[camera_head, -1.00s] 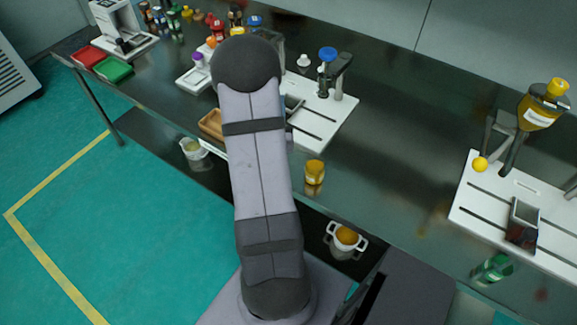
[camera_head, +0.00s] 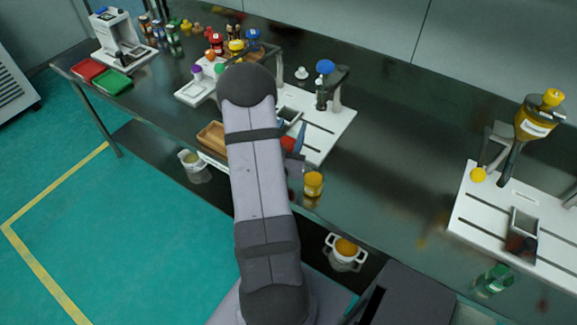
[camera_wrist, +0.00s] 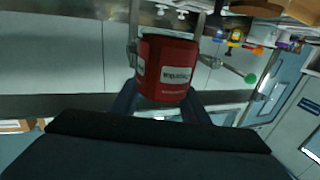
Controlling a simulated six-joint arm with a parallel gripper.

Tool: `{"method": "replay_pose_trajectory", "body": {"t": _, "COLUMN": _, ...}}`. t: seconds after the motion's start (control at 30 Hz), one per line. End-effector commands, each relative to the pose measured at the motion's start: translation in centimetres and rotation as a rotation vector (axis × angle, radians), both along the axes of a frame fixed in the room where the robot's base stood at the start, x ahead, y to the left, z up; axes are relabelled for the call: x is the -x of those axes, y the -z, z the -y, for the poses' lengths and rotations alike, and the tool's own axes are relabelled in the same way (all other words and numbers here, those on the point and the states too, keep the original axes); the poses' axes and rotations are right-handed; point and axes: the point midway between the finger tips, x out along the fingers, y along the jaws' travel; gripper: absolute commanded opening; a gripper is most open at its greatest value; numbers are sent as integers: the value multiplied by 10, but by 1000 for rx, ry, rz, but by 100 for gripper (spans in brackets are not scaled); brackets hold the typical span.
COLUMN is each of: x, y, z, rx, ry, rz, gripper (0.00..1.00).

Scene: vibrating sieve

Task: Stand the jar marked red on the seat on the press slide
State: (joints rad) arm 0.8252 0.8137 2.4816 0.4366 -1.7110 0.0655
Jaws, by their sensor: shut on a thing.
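A red jar (camera_wrist: 166,72) with a white label fills the middle of the wrist view. My gripper (camera_wrist: 163,100) is shut on it, one blue finger on each side. In the head view the red jar (camera_head: 288,144) shows beside my arm, with a blue finger (camera_head: 300,138) at its right. It appears above the front part of a white base plate (camera_head: 335,122). That plate carries a dark-framed square seat (camera_head: 289,114), partly behind my arm, and a stand with a blue knob (camera_head: 325,67). I cannot tell for sure whether this seat is the press slide's.
A yellow jar (camera_head: 313,184) stands at the table's front edge. A wooden tray (camera_head: 211,136) lies left of my arm. A second white plate (camera_head: 474,212) at right has a square seat (camera_head: 524,220) and a yellow-filled hopper. The table between the plates is mostly clear.

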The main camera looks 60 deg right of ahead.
Motion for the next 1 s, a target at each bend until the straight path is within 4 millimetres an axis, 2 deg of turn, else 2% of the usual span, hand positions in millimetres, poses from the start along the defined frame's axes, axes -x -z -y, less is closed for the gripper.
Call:
{"method": "replay_pose_trajectory", "body": {"t": 0.33, "x": 0, "y": 43, "z": 0, "rx": -2, "ry": 0, "rz": -3, "gripper": 15}}
{"method": "replay_pose_trajectory", "body": {"t": 0.77, "x": 0, "y": 57, "z": 0, "rx": -1, "ry": 0, "rz": -1, "gripper": 15}}
{"method": "replay_pose_trajectory", "body": {"t": 1.0, "x": 0, "y": 82, "z": 0, "rx": -2, "ry": 0, "rz": -2, "gripper": 15}}
